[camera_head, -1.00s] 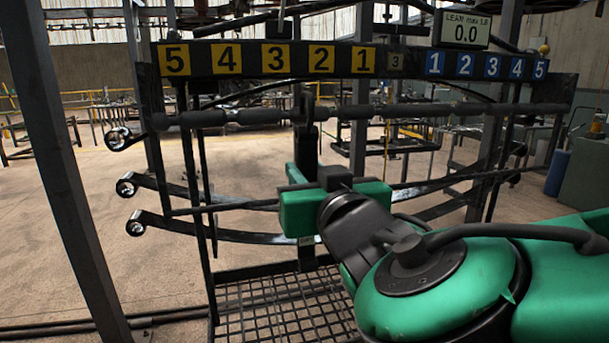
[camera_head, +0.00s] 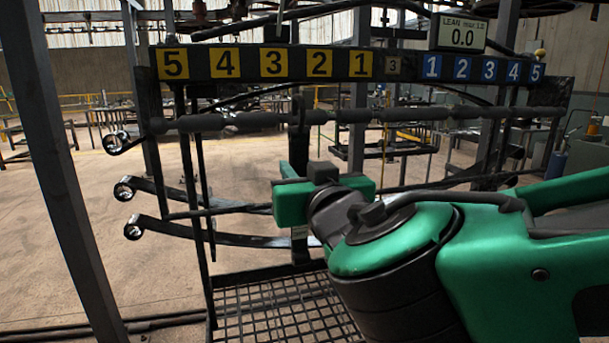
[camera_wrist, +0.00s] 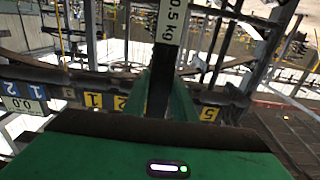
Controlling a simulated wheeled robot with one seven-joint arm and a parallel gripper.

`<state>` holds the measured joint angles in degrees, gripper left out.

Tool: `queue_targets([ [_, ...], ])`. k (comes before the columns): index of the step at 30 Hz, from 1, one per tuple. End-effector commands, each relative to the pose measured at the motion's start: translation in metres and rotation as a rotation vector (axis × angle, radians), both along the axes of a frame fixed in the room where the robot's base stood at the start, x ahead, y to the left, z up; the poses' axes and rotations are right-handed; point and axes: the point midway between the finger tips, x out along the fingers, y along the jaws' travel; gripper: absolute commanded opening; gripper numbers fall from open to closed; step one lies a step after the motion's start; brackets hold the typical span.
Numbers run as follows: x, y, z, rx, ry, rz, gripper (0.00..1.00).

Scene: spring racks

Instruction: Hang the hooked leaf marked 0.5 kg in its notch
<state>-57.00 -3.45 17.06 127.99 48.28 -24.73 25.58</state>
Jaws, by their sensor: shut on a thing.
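The dark hooked leaf, with a white plate marked 0.5 kg (camera_wrist: 170,22), runs up between my green fingers in the wrist view. My gripper (camera_wrist: 160,88) is shut on it. In the head view my gripper (camera_head: 299,148) points up, below the dark rack bar (camera_head: 250,119) and near its middle. The held leaf is hard to tell from the dark rack parts there. The numbered rail (camera_head: 205,64) carries yellow plates 5 to 1, a small plate 3, and blue plates 1 to 5.
The lean readout (camera_head: 462,33) shows 0.0. Long curved springs with eyed ends (camera_head: 134,231) stick out left, behind my gripper. A wire mesh tray (camera_head: 270,310) lies below. A dark upright post (camera_head: 68,180) stands at left, with open floor beyond.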

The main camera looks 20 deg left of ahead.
Motion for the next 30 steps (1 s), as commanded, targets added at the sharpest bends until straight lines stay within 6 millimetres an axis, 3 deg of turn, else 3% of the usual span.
queue_targets([
  [30,0.056,0.034,0.002,0.002,-0.003,-0.001,0.0],
])
